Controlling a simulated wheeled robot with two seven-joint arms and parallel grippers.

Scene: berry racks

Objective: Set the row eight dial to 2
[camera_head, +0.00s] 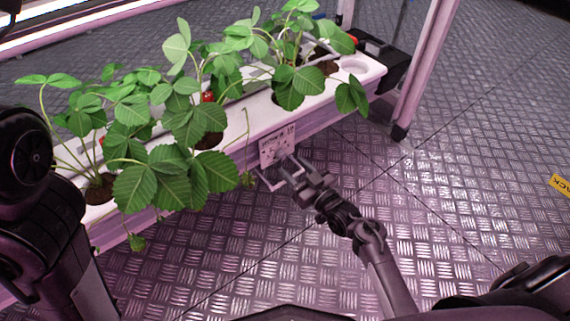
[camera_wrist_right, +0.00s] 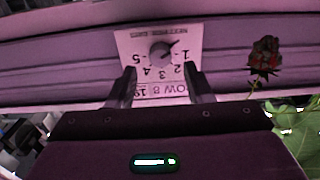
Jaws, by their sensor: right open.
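The white row eight dial plate (camera_head: 276,146) is on the front of the white planter trough. In the right wrist view it appears upside down, with "ROW 8" partly readable and figures 1 to 5 around a small grey round knob (camera_wrist_right: 161,54). A dark pointer mark on the knob runs to the upper right in that picture, nearest the 1 side. My right gripper (camera_head: 279,169) is open in front of the plate. In the wrist view its two fingers (camera_wrist_right: 160,82) stand apart, either side of the plate's lettering; contact with the knob cannot be told. My left gripper is out of view.
The planter trough (camera_head: 325,104) holds several leafy strawberry plants (camera_head: 170,120). A red berry (camera_wrist_right: 264,56) hangs right of the plate in the wrist view, with leaves (camera_wrist_right: 292,118) below. A pale rack post (camera_head: 424,65) stands at the right.

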